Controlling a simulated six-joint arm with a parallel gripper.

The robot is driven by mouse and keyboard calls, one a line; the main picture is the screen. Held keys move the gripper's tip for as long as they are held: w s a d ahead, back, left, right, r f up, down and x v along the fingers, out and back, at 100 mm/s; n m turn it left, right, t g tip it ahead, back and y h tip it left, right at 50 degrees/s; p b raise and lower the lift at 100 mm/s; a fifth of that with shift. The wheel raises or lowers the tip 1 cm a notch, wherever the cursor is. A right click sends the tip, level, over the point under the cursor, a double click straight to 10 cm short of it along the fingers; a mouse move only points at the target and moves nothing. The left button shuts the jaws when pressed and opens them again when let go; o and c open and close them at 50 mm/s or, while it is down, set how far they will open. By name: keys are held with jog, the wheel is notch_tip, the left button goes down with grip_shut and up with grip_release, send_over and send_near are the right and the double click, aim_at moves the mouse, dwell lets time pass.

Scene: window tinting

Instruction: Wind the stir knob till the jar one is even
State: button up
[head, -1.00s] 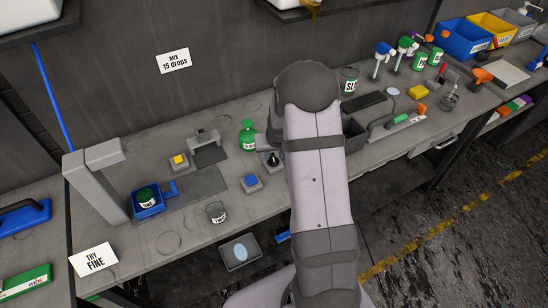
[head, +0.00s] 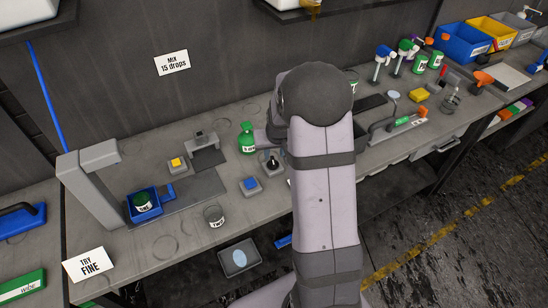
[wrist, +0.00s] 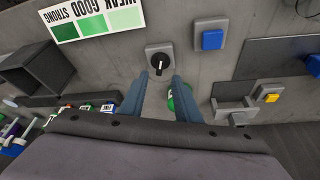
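The stir knob (head: 272,161) is a black knob with a white pointer line on a grey base near the middle of the bench. It also shows in the wrist view (wrist: 159,63). My gripper (wrist: 159,77) is open, its two blue-grey fingers apart on either side of the knob's near edge. Whether they touch it I cannot tell. In the head view my arm hides most of the gripper. Jar one (head: 142,201), dark green inside, stands in a blue tray (head: 152,212) under a grey arch at the left. How even its contents are is too small to tell.
A green bottle (head: 246,138) stands close behind the knob; it shows beside my right finger in the wrist view (wrist: 182,101). A blue button (head: 249,184), a yellow button (head: 177,163) and clear jar two (head: 214,215) are left of the knob. A WEAK-GOOD-STRONG chart (wrist: 95,17) lies nearby.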

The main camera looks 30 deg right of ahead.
aim_at(273, 160)
jog(key=b, duration=0.4)
jog(key=shift+w+f+b, duration=0.25)
jog(key=shift+f+b, duration=0.05)
jog(key=shift+f, duration=0.1)
jog(key=shift+r+b, duration=0.25)
jog(key=shift+b, duration=0.4)
jog(key=shift+p+x, duration=1.3)
jog(key=shift+x, duration=2.15)
jog(key=shift+d, duration=0.1)
grip_shut()
